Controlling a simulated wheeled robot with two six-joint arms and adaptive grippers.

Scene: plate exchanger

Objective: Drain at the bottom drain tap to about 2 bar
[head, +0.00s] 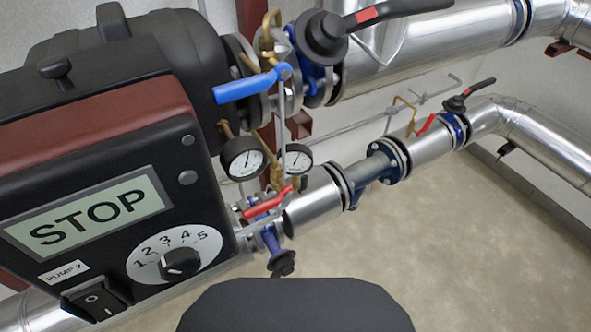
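Two round white pressure gauges hang side by side in the middle: the left gauge (243,159) and the right gauge (298,160). Their needles point roughly upward, but the scale figures are too small to read. Below them a red lever (267,203) lies slanted across the small pipework. Under it is a blue valve with a black handle (281,263). I cannot tell which fitting is the bottom drain tap; no drain flow shows.
A pump control box with a STOP display (88,213) and speed knob (181,263) fills the left. A blue lever (247,86) and a large black-handled valve (323,38) sit above the gauges. Silver pipes (432,40) run right. Bare floor (440,240) is at lower right.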

